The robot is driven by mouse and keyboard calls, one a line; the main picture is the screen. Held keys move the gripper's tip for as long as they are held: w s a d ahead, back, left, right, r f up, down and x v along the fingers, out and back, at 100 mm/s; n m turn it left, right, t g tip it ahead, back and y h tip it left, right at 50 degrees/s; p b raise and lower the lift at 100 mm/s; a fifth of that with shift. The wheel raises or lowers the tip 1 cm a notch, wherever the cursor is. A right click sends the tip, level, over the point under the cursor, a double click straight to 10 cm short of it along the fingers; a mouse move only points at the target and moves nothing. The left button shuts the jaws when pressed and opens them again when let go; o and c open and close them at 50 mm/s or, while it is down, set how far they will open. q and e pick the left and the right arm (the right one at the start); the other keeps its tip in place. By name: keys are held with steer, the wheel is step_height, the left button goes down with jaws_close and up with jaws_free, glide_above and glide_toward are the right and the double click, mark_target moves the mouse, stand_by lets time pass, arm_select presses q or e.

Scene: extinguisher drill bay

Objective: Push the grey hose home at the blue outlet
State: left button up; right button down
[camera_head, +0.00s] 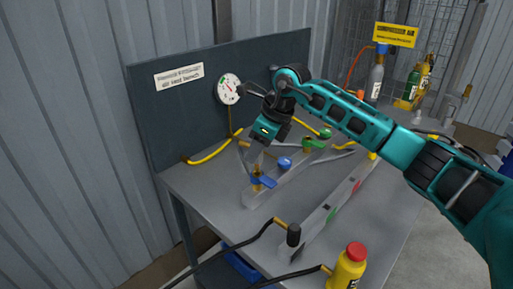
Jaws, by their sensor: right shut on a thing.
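My right gripper (259,140), on the teal arm from the right, hangs over the back of the grey bench. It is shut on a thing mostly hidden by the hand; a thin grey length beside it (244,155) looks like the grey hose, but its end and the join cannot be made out. A blue lever (263,181) on a brass fitting stands on the metal manifold (262,197), just below the gripper. A round blue part (284,162) is a little right of it. I cannot tell which marks the blue outlet. My left gripper is not in view.
A green lever (314,144) and yellow hoses (213,152) lie near the gripper. The back panel (180,110) carries a gauge (229,88). A sloping metal bar (325,218) and a yellow bottle with a red cap (347,268) are in front. Gas cylinders (375,82) stand behind.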

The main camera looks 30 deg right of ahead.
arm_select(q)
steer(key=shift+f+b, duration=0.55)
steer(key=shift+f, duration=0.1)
arm_select(e)
steer(key=shift+f, duration=0.95)
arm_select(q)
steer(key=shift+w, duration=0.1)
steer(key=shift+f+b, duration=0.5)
arm_select(e)
steer(key=shift+f, duration=0.9)
steer(key=c, duration=0.8)
jaws_free()
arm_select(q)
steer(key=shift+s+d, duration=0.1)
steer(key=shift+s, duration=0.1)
arm_select(e)
steer(key=shift+v, duration=1.2)
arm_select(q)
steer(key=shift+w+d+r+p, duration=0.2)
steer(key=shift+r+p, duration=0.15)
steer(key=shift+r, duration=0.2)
arm_select(e)
steer(key=v, duration=1)
steer(key=shift+s+r, duration=0.1)
steer(key=shift+r, duration=0.2)
